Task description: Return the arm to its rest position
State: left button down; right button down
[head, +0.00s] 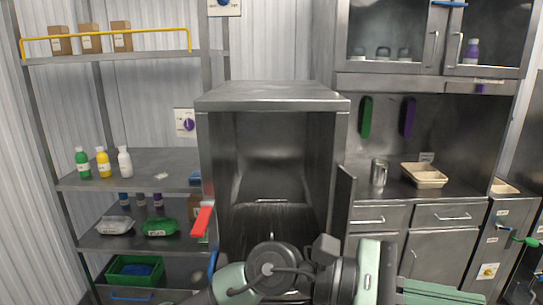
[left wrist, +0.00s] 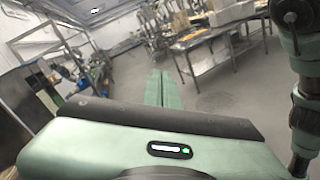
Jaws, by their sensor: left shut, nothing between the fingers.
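My left gripper (left wrist: 163,88) shows in the left wrist view with its two green fingers side by side, shut and empty, above open floor. In the head view my left arm (head: 275,268) comes in low at the bottom centre, in front of the open steel cabinet (head: 272,103). Green parts of mine lie further right at the bottom edge. I do not make out my right gripper in either view.
A steel shelf rack (head: 140,168) with bottles, packs and a green crate (head: 118,280) stands at left. A red handle (head: 202,220) sticks out beside the cabinet. A counter with a tan tray (head: 425,176) is at right. The left wrist view shows tables (left wrist: 215,42) and clear floor (left wrist: 235,100).

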pick_arm(q)
jog(key=w+a+r+n+t+h, duration=0.7)
jog(key=r+n+t+h, duration=0.15)
jog(key=n, duration=0.55)
jog(key=w+a+f+n+t+y, duration=0.4)
jog(key=w+a+n+t+y, duration=0.5)
jog(key=n+t, duration=0.85)
jog(key=w+a+f+n+g+y, duration=0.2)
jog(key=w+a+f+n+y, duration=0.1)
jog(key=a+f+n+y, duration=1.45)
jog(key=s+a+f+n+g+h, duration=0.1)
jog(key=s+a+f+n+g, duration=0.25)
jog(key=f, duration=0.45)
jog(key=s+a+f+n+g, duration=0.25)
jog(key=s+f+n, duration=0.2)
jog(key=f, duration=0.45)
jog(key=s+a+f+n+g, duration=0.25)
jog(key=s+f+g, duration=0.3)
jog(key=s, duration=0.45)
jog(key=s+a+f+n+g, duration=0.1)
jog(key=s+f+n+g, duration=0.25)
jog(key=s+f, duration=0.45)
jog(key=s+f+m+g, duration=0.1)
jog(key=s+f, duration=0.2)
jog(key=f, duration=2.1)
jog(key=s+a+f+g, duration=0.1)
jog(key=s+a+f, duration=0.2)
jog(key=s+f, duration=1.2)
jog(key=shift+s+f, duration=0.3)
jog(key=shift+s, duration=0.35)
